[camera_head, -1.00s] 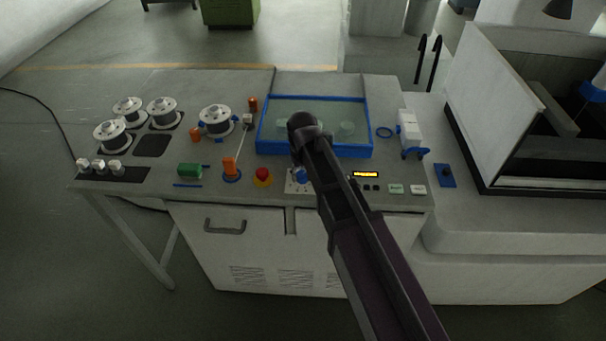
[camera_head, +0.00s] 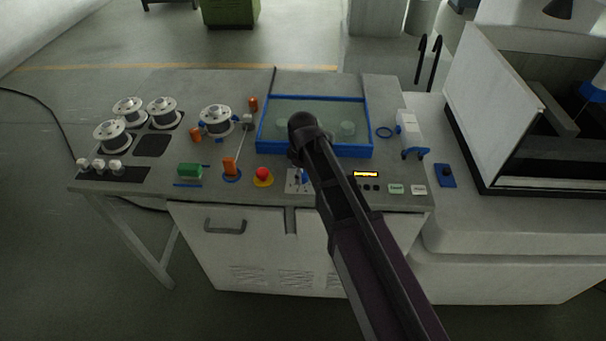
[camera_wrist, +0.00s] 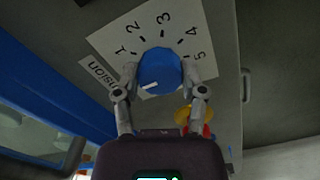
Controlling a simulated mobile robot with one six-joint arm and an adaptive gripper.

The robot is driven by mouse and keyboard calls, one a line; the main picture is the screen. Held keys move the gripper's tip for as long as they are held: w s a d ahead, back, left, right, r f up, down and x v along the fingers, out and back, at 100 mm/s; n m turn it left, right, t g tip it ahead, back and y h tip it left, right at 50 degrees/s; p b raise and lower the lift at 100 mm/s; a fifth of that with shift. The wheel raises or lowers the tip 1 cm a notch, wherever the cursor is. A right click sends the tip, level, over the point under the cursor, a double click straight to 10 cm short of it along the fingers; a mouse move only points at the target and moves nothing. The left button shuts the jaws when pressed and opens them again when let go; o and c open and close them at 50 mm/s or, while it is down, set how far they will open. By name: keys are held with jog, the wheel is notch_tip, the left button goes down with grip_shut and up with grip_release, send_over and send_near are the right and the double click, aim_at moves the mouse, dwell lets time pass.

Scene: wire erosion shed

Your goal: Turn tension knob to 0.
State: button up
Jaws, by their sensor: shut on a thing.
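In the wrist view, the blue tension knob (camera_wrist: 160,68) sits on a white scale plate (camera_wrist: 108,40) with the figures 1 to 5 showing around it. A short white mark lies on the knob's lower left side, below the 1. No 0 shows; the left finger covers part of the plate there. My gripper (camera_wrist: 160,74) is shut on the knob, one finger on each side. A label ending in "nsion" is beside the plate. In the head view, my arm partly hides the knob and its plate (camera_head: 291,186).
A red emergency button (camera_head: 263,174) stands just left of the plate. A small lit display (camera_head: 366,174) and buttons are to the right. A blue-rimmed tank (camera_head: 372,130) lies behind. Orange parts and white spools (camera_head: 215,120) are at the left.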

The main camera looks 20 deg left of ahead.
dwell(0.4)
jog(key=o, duration=1.2)
jog(key=shift+c, duration=0.2)
jog(key=shift+r, duration=0.1)
